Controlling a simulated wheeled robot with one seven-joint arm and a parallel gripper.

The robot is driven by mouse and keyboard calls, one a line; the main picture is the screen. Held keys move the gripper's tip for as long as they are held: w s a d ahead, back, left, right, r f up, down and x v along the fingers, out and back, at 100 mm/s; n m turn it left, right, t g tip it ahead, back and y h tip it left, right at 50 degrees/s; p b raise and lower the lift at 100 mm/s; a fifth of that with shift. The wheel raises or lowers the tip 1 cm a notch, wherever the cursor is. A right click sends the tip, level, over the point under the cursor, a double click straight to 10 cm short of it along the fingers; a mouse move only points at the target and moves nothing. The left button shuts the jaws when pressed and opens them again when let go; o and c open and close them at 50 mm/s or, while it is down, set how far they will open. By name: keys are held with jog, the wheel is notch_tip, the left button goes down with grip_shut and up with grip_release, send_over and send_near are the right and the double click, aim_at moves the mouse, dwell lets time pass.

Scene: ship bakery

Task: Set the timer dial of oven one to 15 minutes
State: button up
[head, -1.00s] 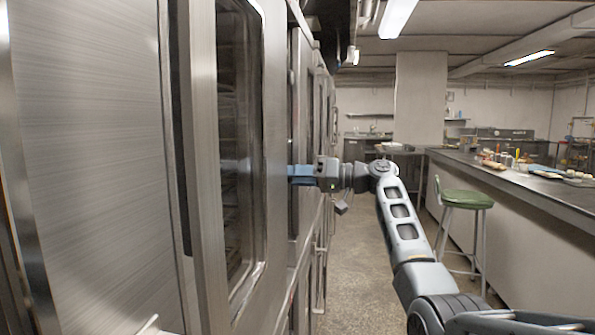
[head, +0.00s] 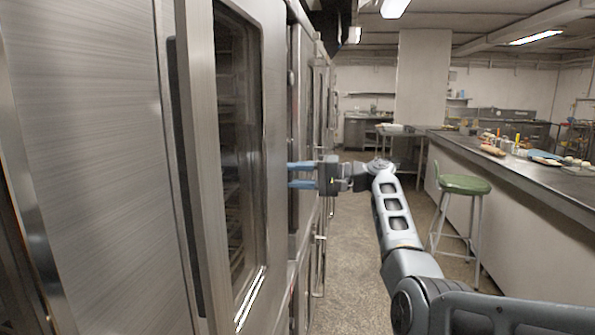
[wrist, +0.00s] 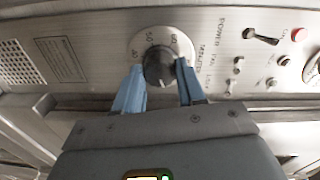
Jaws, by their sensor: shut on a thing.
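The timer dial (wrist: 159,60) is a dark round knob on a pale ring with numbers, on a steel control panel (wrist: 100,35). In the wrist view the word MINUTES runs beside the ring, and the numbers appear turned. My gripper (wrist: 160,68) has its two blue fingers on either side of the knob, shut on it. A light mark shows at the knob's lower edge, but I cannot read its setting; the fingers hide part of the ring. In the head view my gripper (head: 290,175) reaches the oven front (head: 304,120), and the dial is hidden there.
The panel also carries a toggle switch (wrist: 262,35) and a red light (wrist: 298,34) to the right. In the head view a glass oven door (head: 240,150) is close on the left. A green stool (head: 464,185) and a long counter (head: 520,185) stand right of the aisle.

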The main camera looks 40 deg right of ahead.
jog(key=shift+d+m, duration=0.1)
jog(key=shift+m, duration=0.2)
jog(key=o, duration=1.1)
jog(key=shift+c, duration=0.2)
jog(key=b+v, duration=0.1)
jog(key=v, duration=0.6)
jog(key=shift+s+d+b, duration=0.25)
jog(key=shift+s+b, duration=0.05)
jog(key=shift+b, duration=0.05)
